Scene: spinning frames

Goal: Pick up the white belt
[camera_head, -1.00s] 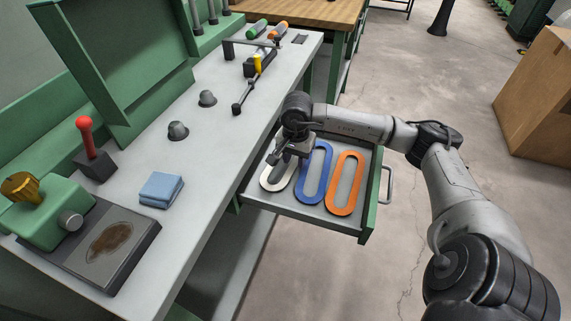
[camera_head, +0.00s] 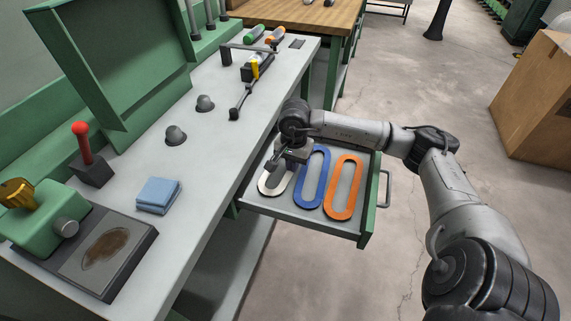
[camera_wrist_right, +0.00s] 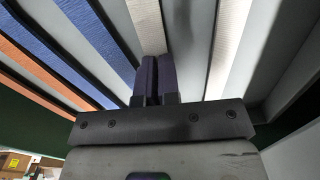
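The white belt (camera_head: 266,187) is a long oval loop at the left of the open drawer (camera_head: 348,233). My right gripper (camera_head: 275,167) is down at the belt's upper part and covers some of it. In the right wrist view, one strand of the white belt (camera_wrist_right: 147,22) runs to the fingertips (camera_wrist_right: 152,58); the other strand (camera_wrist_right: 227,40) passes to the right, clear of the fingers. The fingers are close together and look shut on the near strand, though the contact is partly hidden. My left gripper is not in view.
A blue belt (camera_head: 325,178) lies close to the right of the white one, then an orange belt (camera_head: 354,190). The drawer walls surround them. The grey workbench (camera_head: 205,165) is to the left, with a blue cloth (camera_head: 157,194).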

